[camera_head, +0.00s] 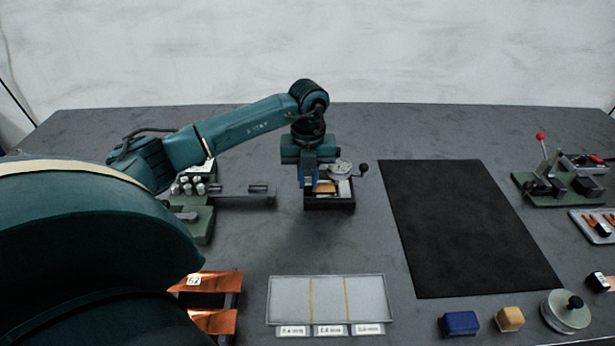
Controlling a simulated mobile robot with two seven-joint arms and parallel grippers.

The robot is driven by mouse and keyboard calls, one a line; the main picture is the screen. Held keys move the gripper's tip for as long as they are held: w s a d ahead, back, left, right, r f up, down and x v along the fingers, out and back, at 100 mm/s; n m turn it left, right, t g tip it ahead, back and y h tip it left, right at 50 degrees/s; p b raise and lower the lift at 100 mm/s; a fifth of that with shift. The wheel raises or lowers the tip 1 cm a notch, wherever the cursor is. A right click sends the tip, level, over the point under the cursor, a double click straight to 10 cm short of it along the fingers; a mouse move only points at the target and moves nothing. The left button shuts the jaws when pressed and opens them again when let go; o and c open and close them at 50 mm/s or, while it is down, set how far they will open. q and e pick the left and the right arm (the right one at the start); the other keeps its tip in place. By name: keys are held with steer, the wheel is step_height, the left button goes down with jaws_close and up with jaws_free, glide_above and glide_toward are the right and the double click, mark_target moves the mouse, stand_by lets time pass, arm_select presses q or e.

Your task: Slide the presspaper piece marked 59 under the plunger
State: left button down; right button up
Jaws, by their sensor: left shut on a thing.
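A dial gauge (341,167) with a round white face and a side lever with a dark knob stands on a dark base near the middle of the table. My left gripper (309,183) points down at the left side of this gauge, shut on a small tan piece, the presspaper piece (325,187). The piece is just below the dial, over the base. The gripper partly covers it, and I cannot read the mark 59. The plunger is too small and hidden to make out, so I cannot tell whether the piece is under it. My right gripper is out of view.
A black mat (465,225) lies right of the gauge. A clear three-part tray (327,300) is in front, and copper sheets (208,282) are at front left. A blue block (459,323), a tan block (509,319) and a round weight (565,312) stand front right. A red-knobbed lever device (562,180) stands far right.

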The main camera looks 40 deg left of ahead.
mark_target(318, 189)
arm_select(q)
steer(key=shift+w+d, duration=0.6)
steer(key=shift+d, duration=0.15)
stand_by(1.0)
steer(key=c, duration=1.7)
jaws_free()
steer(key=shift+r, duration=0.15)
steer(key=shift+w+d+r+p, duration=0.15)
steer(key=shift+r+p, duration=1.15)
steer(key=shift+r, duration=0.2)
steer(key=shift+c, duration=0.5)
steer(key=o, duration=0.5)
